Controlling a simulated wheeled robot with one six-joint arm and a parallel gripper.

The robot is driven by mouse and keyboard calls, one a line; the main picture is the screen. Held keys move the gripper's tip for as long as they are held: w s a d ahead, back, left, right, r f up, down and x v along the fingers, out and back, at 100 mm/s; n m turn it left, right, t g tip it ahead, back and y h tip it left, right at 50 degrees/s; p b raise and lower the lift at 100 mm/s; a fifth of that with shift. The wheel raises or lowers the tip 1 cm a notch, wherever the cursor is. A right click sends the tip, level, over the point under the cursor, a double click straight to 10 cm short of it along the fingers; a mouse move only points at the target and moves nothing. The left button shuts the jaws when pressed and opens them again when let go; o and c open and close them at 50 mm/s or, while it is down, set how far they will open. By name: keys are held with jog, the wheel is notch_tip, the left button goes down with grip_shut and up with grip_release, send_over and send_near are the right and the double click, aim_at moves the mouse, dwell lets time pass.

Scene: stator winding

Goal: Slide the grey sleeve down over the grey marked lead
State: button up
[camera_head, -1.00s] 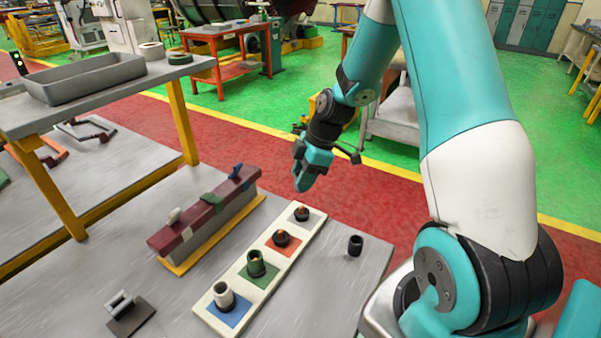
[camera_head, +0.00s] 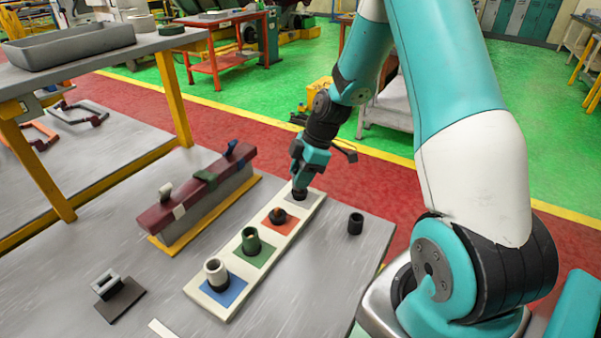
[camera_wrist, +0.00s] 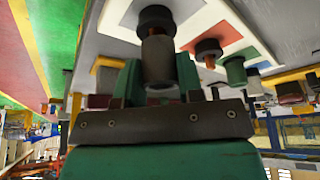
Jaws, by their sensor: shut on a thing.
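My gripper (camera_head: 299,180) is at the far end of the white board (camera_head: 193,288), low over its grey square (camera_head: 311,195). In the wrist view, my gripper (camera_wrist: 159,78) is shut on a grey sleeve (camera_wrist: 157,58), a short cylinder between the teal fingers. The sleeve's far end meets or overlaps a black collar (camera_wrist: 157,17) on the grey square. The two look in line.
Copper-tipped black stub (camera_head: 278,216) on the red square; green sleeve (camera_head: 251,239) on green; whitish sleeve (camera_head: 215,270) on blue. A loose dark sleeve (camera_head: 355,223) stands right of the board. A maroon-topped block (camera_head: 188,198) lies left. Bare table lies between board and loose sleeve.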

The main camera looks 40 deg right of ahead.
jog(key=o, duration=1)
jog(key=b+v, duration=0.1)
jog(key=v, duration=1.6)
jog(key=shift+r, duration=0.15)
jog(key=s+a+r+m+g, duration=0.1)
jog(key=s+a, duration=0.2)
jog(key=a, duration=0.7)
jog(key=s+a+r+m, duration=0.2)
jog(key=s+a, duration=0.1)
jog(key=a, duration=0.6)
jog(key=s+a+m, duration=0.1)
jog(key=s+a, duration=0.2)
jog(key=s, duration=0.1)
jog(key=s+a+m, duration=0.1)
jog(key=s+a, duration=0.2)
jog(key=s, duration=0.2)
jog(key=s+a+f+m, duration=0.1)
jog(key=s+a, duration=0.2)
jog(key=s, duration=0.1)
jog(key=shift+s+a+f+g, duration=0.1)
jog(key=shift+s+a+g, duration=0.2)
jog(key=shift+a+g, duration=0.1)
